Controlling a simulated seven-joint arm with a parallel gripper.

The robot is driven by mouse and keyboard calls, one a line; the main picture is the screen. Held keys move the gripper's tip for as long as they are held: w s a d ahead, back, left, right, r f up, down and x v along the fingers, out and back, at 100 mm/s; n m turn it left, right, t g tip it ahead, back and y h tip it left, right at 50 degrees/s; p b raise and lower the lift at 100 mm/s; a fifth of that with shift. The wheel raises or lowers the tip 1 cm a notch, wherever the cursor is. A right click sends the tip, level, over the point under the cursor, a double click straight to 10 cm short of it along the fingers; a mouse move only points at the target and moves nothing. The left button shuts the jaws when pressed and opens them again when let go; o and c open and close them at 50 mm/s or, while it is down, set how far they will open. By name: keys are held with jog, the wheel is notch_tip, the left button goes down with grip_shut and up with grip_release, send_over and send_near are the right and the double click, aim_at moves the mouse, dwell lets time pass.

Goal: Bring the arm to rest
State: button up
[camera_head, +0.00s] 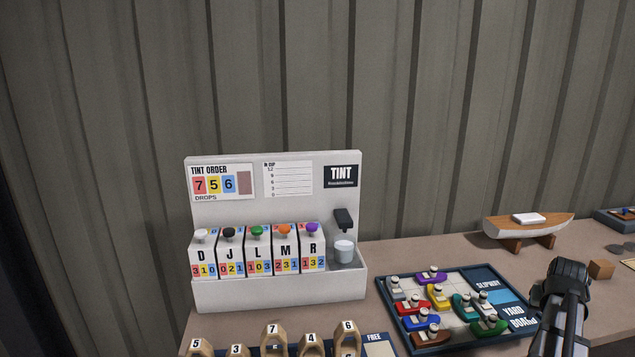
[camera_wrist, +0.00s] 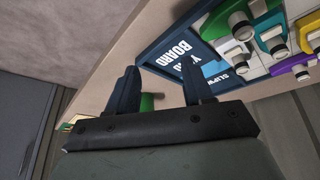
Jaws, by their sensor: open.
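In the wrist view, my gripper (camera_wrist: 157,78) shows two dark fingers spread apart, so it is open. A small green thing (camera_wrist: 148,102) shows between and beyond the fingers, partly hidden. I cannot tell what it is, or how far from the fingers it lies. The yard board (camera_wrist: 178,50) with its boats lies just past the fingers, to the upper right. In the head view, a dark end part of my arm (camera_head: 565,290) stands at the lower right, in front of the board's right edge. The fingers cannot be made out there.
The yard board (camera_head: 385,300) carries several coloured boats. Left of it stands the white tint stand (camera_head: 280,293) with lettered bottles and a cup (camera_head: 344,250). Numbered wooden pieces (camera_head: 272,338) line the front edge. A model hull (camera_head: 528,230) and a brown block (camera_head: 601,269) are at right.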

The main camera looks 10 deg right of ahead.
jog(key=s+d+f+m+g+h, duration=0.2)
jog(key=s+d+f+m, duration=0.3)
jog(key=s+d+f, duration=0.7)
notch_tip(320, 180, down, 8)
jog(key=s+d+f, duration=0.1)
jog(key=d, duration=0.1)
jog(key=w+a+f+n+g+y, duration=0.1)
jog(key=w+a+f+n, duration=0.1)
jog(key=a+f, duration=0.75)
jog(key=w+a+f+n+y, duration=0.15)
jog(key=a+f, duration=0.25)
jog(key=a, duration=1)
jog(key=w+a+f+n+g+y, duration=0.1)
jog(key=w+a+f+n+y, duration=0.15)
jog(key=a+f, duration=0.7)
jog(key=s+a+f+n+g, duration=0.1)
jog(key=s+a+f, duration=0.15)
jog(key=a, duration=0.65)
jog(key=s+a+f+n+g, duration=0.15)
jog(key=s+a, duration=0.25)
jog(key=a, duration=0.5)
jog(key=s+a+f+n+g, duration=0.1)
jog(key=s+a+n+g, duration=0.3)
jog(key=s+a, duration=0.9)
jog(key=shift+s+f, duration=0.4)
jog(key=shift+s, duration=0.5)
